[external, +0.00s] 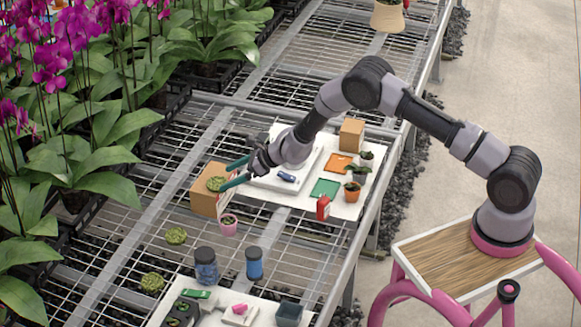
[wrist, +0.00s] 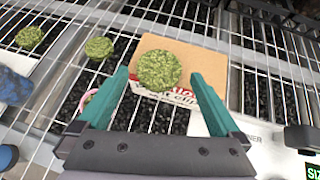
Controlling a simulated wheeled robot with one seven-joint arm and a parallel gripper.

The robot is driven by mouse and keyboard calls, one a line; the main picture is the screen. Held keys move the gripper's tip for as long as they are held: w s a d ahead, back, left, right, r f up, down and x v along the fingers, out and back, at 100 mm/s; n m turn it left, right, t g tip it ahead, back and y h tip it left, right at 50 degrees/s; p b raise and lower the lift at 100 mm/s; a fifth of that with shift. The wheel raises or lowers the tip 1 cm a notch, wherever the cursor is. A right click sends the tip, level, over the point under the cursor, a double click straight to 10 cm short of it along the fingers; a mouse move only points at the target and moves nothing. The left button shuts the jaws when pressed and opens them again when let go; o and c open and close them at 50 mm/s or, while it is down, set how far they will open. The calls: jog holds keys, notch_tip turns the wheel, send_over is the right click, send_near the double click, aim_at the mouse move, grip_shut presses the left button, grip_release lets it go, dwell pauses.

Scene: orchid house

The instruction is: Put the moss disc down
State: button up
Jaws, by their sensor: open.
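A round green moss disc (external: 215,184) lies on top of a brown cardboard box (external: 203,205) on the mesh bench. In the wrist view the moss disc (wrist: 159,70) rests on the box top (wrist: 204,62), near the edge facing me. My gripper (external: 225,178) is open, with its teal fingers pointing at the disc. In the wrist view the fingertips (wrist: 159,75) are to the disc's left and right, with gaps on both sides. The fingers hold nothing. Two similar moss discs (external: 175,235) (external: 152,282) lie on the mesh, left of the jars.
A pink pot (external: 229,226) stands close to the box. Blue jars (external: 206,266) stand in front. Orchids (external: 90,130) crowd the left. Bare mesh lies around the loose discs.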

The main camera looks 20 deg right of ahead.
jog(key=s+d+r+n+g, duration=0.1)
jog(key=s+d+r+n, duration=0.5)
jog(key=r, duration=0.7)
jog(key=s+d+r+n, duration=0.1)
jog(key=s+d+r, duration=0.3)
jog(key=d+r, duration=0.6)
jog(key=s+d+r+n+g, duration=0.1)
jog(key=s+d+r+n, duration=0.35)
jog(key=r, duration=1.05)
jog(key=s+d+r+n+t+h, duration=0.1)
jog(key=s+d+r+n+h, duration=0.1)
jog(key=s+d, duration=0.6)
jog(key=s+d+r+n+t+h, duration=0.1)
jog(key=s+d+r+n+h, duration=0.1)
jog(key=s+d, duration=0.6)
jog(key=s+d+r+n+t+h, duration=0.1)
jog(key=s+d+r+n+h, duration=0.1)
jog(key=s+d, duration=0.6)
jog(key=s+n+h, duration=0.1)
jog(key=s+n, duration=0.1)
jog(key=s, duration=0.1)
jog(key=shift+d+n, duration=0.35)
jog(key=shift+d, duration=0.05)
